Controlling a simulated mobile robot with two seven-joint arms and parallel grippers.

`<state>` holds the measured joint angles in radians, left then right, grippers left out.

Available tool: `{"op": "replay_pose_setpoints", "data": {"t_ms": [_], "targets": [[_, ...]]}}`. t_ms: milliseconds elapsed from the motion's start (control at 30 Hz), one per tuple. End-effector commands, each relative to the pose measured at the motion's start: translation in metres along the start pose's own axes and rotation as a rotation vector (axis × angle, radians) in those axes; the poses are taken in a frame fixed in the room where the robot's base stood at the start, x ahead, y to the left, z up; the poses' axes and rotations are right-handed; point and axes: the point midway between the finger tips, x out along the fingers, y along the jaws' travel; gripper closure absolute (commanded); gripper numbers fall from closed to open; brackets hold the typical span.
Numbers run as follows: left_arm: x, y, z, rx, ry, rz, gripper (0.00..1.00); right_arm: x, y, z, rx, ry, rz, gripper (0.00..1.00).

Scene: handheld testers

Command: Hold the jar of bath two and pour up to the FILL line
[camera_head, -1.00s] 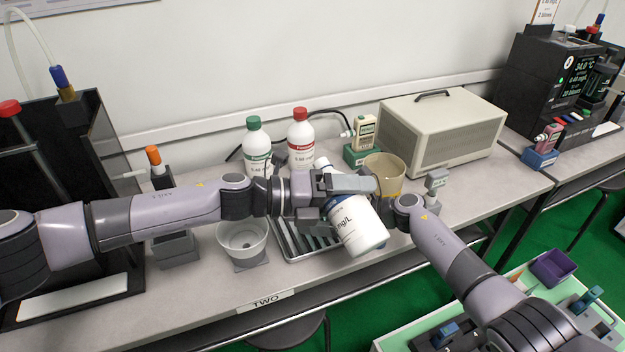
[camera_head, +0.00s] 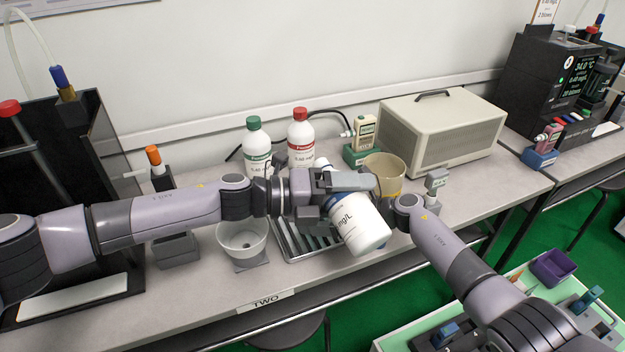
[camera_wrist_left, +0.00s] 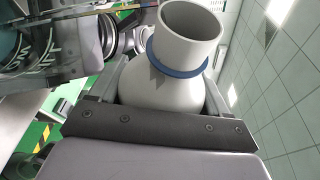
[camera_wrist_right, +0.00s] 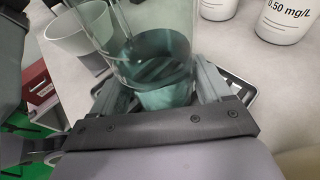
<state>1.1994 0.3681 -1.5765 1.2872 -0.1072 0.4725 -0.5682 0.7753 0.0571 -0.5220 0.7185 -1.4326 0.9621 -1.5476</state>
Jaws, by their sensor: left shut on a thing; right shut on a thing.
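My left gripper (camera_head: 345,183) is shut on a white bottle (camera_head: 362,230) with a blue-edged label reading mg/L, held tilted above the bench. In the left wrist view the bottle's open mouth (camera_wrist_left: 190,22) and blue neck ring show. My right gripper (camera_wrist_right: 165,95) is shut on a clear glass jar (camera_wrist_right: 150,55) holding dark teal liquid. In the head view this jar is hidden behind the bottle and left gripper. In the left wrist view, clear teal glass with white marks (camera_wrist_left: 50,45) lies left of the mouth. I cannot read a FILL line or see a stream.
A slatted tray (camera_head: 290,242) lies below the grippers. A white cup (camera_head: 242,238) stands to its left. A green-capped bottle (camera_head: 256,150) and a red-capped bottle (camera_head: 301,140) stand behind. A beige beaker (camera_head: 384,175) is close right of the left gripper. A TWO label (camera_head: 266,300) marks the front edge.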

Motion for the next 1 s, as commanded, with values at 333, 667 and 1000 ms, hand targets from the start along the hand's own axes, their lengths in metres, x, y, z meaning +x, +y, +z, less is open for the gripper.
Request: {"op": "replay_pose_setpoints", "data": {"t_ms": [333,667,1000], "targets": [[0.0003,-0.0037,0.0003,-0.042,0.0,-0.021,0.76,0.0,-0.0001,0.0004,0.0,0.0,0.0,0.4],[0.0001,-0.0052,0.0009,-0.065,0.0,-0.031,0.76,0.0,-0.0001,0.0004,0.0,0.0,0.0,0.4],[0.0001,-0.0052,0.0009,-0.064,0.0,-0.03,0.76,0.0,-0.0001,0.0004,0.0,-0.001,0.0,0.4]]}}
